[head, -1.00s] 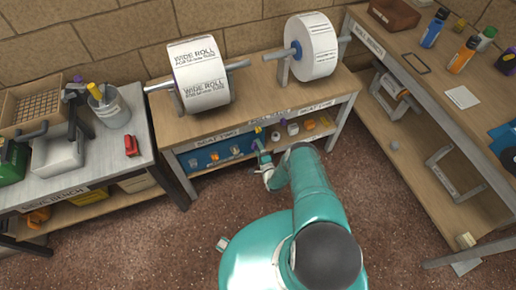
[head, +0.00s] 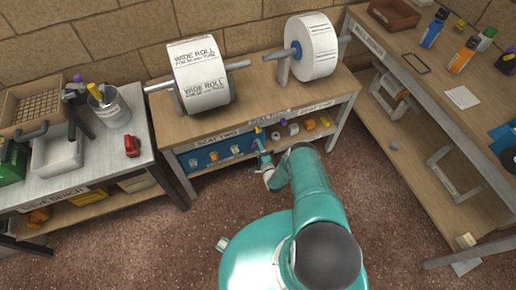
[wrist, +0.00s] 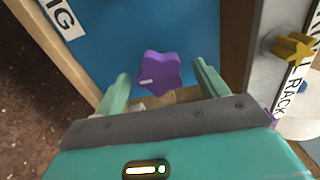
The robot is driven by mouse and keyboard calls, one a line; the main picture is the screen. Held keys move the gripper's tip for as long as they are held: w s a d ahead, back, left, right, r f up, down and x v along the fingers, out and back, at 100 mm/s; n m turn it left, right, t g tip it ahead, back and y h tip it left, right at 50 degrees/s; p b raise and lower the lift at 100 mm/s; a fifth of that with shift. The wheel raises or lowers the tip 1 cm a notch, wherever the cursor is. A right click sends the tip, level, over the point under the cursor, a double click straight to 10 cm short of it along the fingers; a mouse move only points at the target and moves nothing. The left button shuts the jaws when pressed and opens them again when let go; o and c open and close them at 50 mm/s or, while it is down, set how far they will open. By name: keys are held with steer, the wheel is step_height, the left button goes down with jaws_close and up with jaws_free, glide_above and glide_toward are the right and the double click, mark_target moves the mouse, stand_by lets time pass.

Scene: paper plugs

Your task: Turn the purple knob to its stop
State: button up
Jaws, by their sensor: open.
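The purple knob (wrist: 160,72) is star-shaped with a pale mark on its left side. It sits on a blue panel (wrist: 105,35) and fills the middle of the wrist view. My gripper (wrist: 163,84) is open, with one teal finger to the left of the knob and the other to the right. I cannot tell whether either finger touches it. In the head view, my gripper (head: 264,162) is at the front of the middle bench, by the blue panel, and the knob is too small there to make out clearly.
A yellow star knob (wrist: 293,47) is at the right, past a wooden upright. The middle bench (head: 255,100) bears two large paper rolls. A grey bench (head: 100,160) stands left and a wooden bench (head: 430,85) right. The brown floor (head: 385,220) is clear near me.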

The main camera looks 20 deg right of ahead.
stand_by(0.3)
steer(key=shift+s, duration=2)
steer(key=m, duration=1.2)
steer(key=shift+w, duration=0.1)
steer(key=shift+w, duration=1.95)
